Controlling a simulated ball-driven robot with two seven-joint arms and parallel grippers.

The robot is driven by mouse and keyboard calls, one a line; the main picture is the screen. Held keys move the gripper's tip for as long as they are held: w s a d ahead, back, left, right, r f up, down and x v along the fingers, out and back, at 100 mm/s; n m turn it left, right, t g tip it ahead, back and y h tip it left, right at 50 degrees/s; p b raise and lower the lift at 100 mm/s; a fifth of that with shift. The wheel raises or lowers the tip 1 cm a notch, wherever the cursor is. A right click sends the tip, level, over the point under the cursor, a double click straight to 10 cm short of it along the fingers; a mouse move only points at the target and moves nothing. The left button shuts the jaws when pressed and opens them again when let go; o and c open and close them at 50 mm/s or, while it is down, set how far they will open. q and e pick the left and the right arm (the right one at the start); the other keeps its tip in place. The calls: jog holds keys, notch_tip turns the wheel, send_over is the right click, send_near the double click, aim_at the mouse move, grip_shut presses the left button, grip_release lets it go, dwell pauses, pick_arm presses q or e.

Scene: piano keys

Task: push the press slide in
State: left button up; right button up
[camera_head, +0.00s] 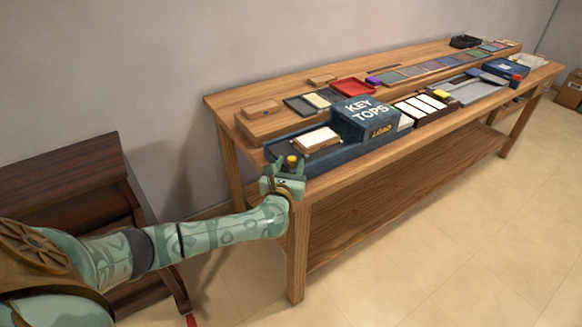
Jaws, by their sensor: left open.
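A dark blue press (360,118) marked "KEY TOPS" and "LOAD" stands on the near left part of the wooden bench. A slide (317,144) with a wooden piece and a pale top on it sticks out on the press's left side. A yellow knob (291,160) shows at the left end of the press's low bed. My left gripper (284,170) is open at that end, at the bench's left corner, with its fingers around or just beside the knob. I cannot tell whether they touch it. My right gripper is out of view.
The bench (300,205) also holds a red tray (354,87), a row of coloured tiles (415,71), white key pieces (420,106) and a blue box (505,69) farther right. A dark wooden piece of furniture (65,180) stands at left. The floor in front is clear.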

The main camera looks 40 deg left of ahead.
pick_arm(q)
jog(key=shift+w, duration=0.2)
grip_shut()
jog(key=w, duration=0.1)
jog(key=w+d+b, duration=0.1)
jog(key=w+b, duration=0.1)
jog(key=w, duration=0.1)
jog(key=shift+w+d+f, duration=0.1)
jog(key=shift+d, duration=0.25)
jog(key=shift+w, duration=0.15)
grip_release()
